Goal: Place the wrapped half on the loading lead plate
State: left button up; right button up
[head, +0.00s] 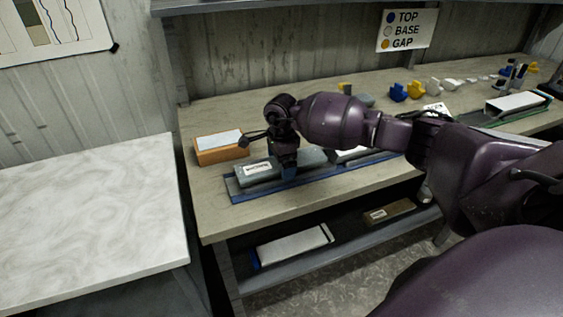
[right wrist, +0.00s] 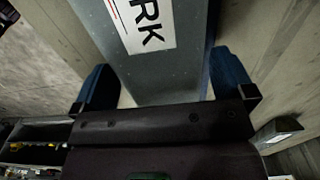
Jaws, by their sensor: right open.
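My right gripper (head: 288,172) is low over the bench, at a grey labelled block (head: 257,172) in a long blue-edged tray (head: 262,194). In the right wrist view its blue fingers (right wrist: 165,88) are apart, one on each side of a grey block (right wrist: 165,75) whose white label ends in "RK". I cannot tell whether the fingers touch the block. More grey length shows behind the gripper, partly hidden by my arm. I cannot tell for certain which piece is the wrapped half or which is the loading lead plate. My left gripper is out of view.
An orange box (head: 221,154) with a white top sits at the bench's left. Blue, white and yellow small pieces (head: 398,92) stand at the back. Another tray (head: 515,103) is far right. A white-topped table (head: 90,215) is at left. A lower shelf holds a white piece (head: 292,246).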

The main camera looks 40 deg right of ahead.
notch_tip(320, 180, up, 12)
dwell(0.6)
